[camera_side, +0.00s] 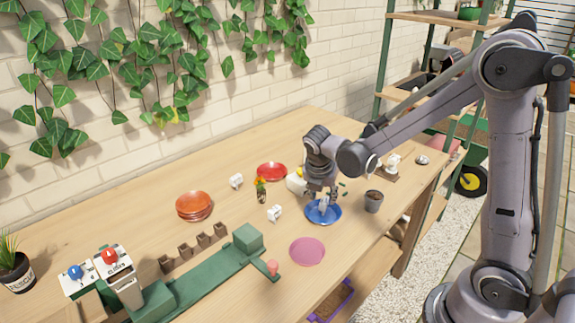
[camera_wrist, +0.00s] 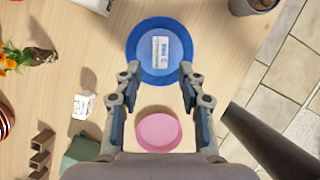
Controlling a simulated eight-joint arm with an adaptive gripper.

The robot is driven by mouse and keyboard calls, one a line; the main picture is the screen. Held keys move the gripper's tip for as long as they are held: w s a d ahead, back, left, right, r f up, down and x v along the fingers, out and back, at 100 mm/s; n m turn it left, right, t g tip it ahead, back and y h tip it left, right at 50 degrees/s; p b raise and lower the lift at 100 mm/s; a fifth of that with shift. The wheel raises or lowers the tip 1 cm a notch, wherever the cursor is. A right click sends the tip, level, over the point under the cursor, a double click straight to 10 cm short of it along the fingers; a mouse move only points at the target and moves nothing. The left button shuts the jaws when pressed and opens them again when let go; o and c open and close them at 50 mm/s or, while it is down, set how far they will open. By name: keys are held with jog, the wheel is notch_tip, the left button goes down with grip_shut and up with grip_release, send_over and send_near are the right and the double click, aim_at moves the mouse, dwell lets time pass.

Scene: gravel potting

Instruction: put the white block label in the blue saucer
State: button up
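The blue saucer (camera_wrist: 136,65) is a round dish on the bench; it also shows in the side view (camera_side: 333,216). The white block label (camera_wrist: 160,50), with dark print, shows inside the saucer's outline, near its middle, in the wrist view. In the side view it is a small pale shape, partly hidden by the fingers. My gripper (camera_wrist: 158,74) is open, its two fingers spread wide with nothing between the tips. In the side view my gripper (camera_side: 323,193) hangs pointing down just above the saucer.
A pink saucer (camera_side: 307,251) lies in front, a pot of soil (camera_side: 373,201) stands right, and a white bottle (camera_side: 296,181) stands behind. White blocks (camera_side: 274,213) (camera_side: 236,181), a red saucer (camera_side: 271,171), orange saucers (camera_side: 194,205) and a green fixture (camera_side: 215,272) are to the left.

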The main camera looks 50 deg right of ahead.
jog(key=s+a+r+m+t+y, duration=0.2)
jog(key=s+a+r+m, duration=0.2)
jog(key=m, duration=0.7)
jog(key=s+a+r+m+t+y, duration=0.2)
jog(key=s+a+r+m, duration=0.3)
jog(key=s+m, duration=0.3)
jog(key=r+m+t, duration=0.1)
jog(key=m, duration=0.2)
jog(key=shift+a+r+m, duration=0.15)
jog(key=shift+m, duration=0.15)
